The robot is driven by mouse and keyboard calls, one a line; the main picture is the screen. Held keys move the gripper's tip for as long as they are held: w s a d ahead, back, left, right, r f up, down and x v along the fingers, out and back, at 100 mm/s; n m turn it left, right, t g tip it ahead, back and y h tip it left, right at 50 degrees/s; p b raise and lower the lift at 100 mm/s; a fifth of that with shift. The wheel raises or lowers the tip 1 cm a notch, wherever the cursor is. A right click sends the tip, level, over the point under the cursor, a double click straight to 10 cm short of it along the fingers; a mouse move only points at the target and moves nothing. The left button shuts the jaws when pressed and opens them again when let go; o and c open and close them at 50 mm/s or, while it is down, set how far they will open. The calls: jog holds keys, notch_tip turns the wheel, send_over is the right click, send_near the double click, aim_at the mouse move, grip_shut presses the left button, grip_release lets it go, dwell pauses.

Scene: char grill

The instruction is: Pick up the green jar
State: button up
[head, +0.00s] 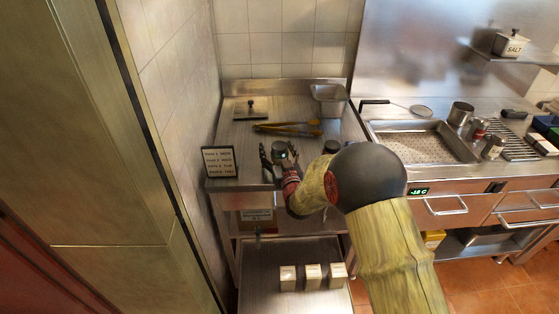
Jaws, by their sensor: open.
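My gripper (278,156) is over the front part of the steel counter on the left, its dark fingers spread apart and pointing away from me. A small dark jar with a greyish top (280,146) shows between or just beyond the fingertips. Its colour is too dark to tell as green, and I cannot tell whether the fingers touch it. A second dark-topped jar (331,146) stands to the right, its lower part hidden by my arm.
A framed sign (220,162) stands left of my gripper. Yellow-handled tongs (287,128), a flat press (250,109) and a steel container (329,98) are behind. A perforated tray (420,142) lies right. Three pale boxes (312,277) sit on the lower shelf.

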jog(key=shift+w+r, duration=0.1)
jog(key=shift+w, duration=0.05)
jog(key=shift+c, duration=0.2)
jog(key=shift+c, duration=1.1)
jog(key=c, duration=1.5)
grip_shut()
